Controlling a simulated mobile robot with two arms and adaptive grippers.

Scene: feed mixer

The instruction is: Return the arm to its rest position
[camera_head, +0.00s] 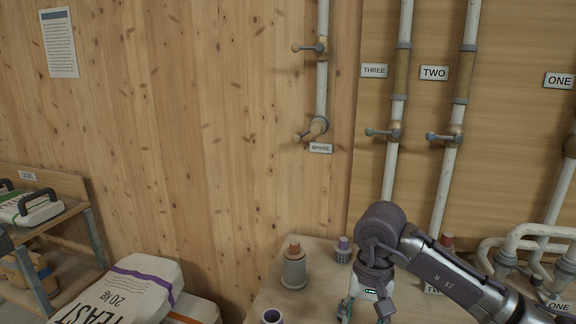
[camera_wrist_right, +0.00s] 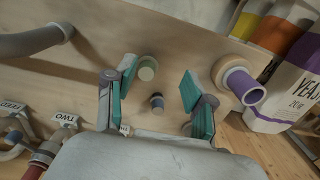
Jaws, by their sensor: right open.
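My right arm comes in from the lower right in the head view, bends at a dark joint and points its gripper (camera_head: 366,308) down over the pale bench (camera_head: 262,296). In the right wrist view the teal-padded fingers of that gripper (camera_wrist_right: 160,100) stand wide apart with nothing held between them. A small dark fitting (camera_wrist_right: 157,103) and a round greenish-capped fitting (camera_wrist_right: 148,68) show beyond the gap, apart from the fingers. My left gripper is not in view.
White pipes with valves (camera_head: 392,150) run up the wall behind. A yeast sack (camera_head: 128,292) lies lower left.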

